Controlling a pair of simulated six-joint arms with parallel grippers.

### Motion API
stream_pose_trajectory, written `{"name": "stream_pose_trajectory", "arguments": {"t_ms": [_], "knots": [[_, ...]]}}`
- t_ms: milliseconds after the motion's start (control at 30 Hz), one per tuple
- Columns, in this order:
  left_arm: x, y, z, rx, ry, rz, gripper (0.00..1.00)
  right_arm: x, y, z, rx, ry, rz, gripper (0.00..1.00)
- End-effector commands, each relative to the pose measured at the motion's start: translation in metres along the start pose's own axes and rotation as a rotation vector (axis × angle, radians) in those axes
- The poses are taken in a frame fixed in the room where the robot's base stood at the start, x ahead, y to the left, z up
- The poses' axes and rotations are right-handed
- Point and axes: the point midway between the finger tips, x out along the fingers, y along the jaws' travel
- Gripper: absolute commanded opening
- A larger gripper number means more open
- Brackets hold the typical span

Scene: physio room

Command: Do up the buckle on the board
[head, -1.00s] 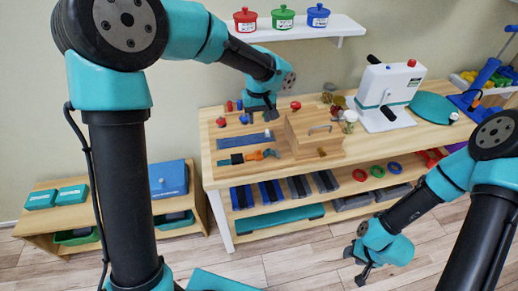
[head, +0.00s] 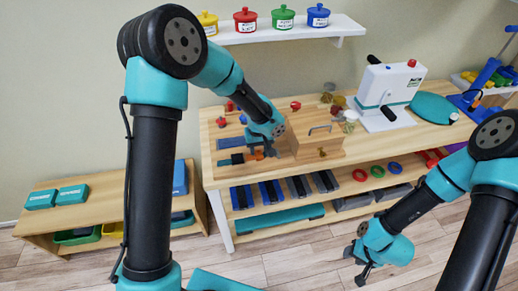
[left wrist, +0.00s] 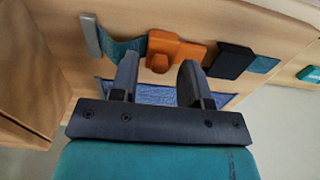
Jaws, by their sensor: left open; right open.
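The buckle has an orange half (left wrist: 172,52) on a teal strap (left wrist: 122,48) and a dark half (left wrist: 234,61) on another strap piece. In the left wrist view the two halves lie in line, with a narrow space between their bodies; I cannot tell whether they touch. In the head view the orange half (head: 257,155) is partly hidden by my left gripper (head: 262,148). The left gripper also shows in the left wrist view (left wrist: 160,72), open and empty, its fingertips near the orange half. My right gripper (head: 361,268) is open and empty, low in front of the table.
A wooden box (head: 312,133) with a handle stands right of the buckle. A blue strip (head: 231,142) lies behind the strap. A white machine (head: 388,88) stands at the table's back right. The shelf (head: 290,33) holds coloured pots. Floor in front is clear.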

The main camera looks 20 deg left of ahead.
Motion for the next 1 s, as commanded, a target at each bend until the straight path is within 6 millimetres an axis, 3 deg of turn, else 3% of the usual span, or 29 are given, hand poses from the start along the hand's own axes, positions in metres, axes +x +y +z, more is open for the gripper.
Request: {"name": "stream_pose_trajectory", "arguments": {"t_ms": [333,767,1000], "knots": [[0.0035,0.0001,0.0001,0.0,0.0,0.0,0.42,0.0,0.0,0.0,0.0,0.0,0.0,0.43],[0.0032,0.0002,0.0001,0.0,0.0,0.0,0.0,0.0,0.0,0.0,0.0,0.0,0.0,0.43],[0.0031,0.0002,0.0,0.0,0.0,0.0,0.0,0.0,0.0,0.0,0.0,0.0,0.0,0.43]]}}
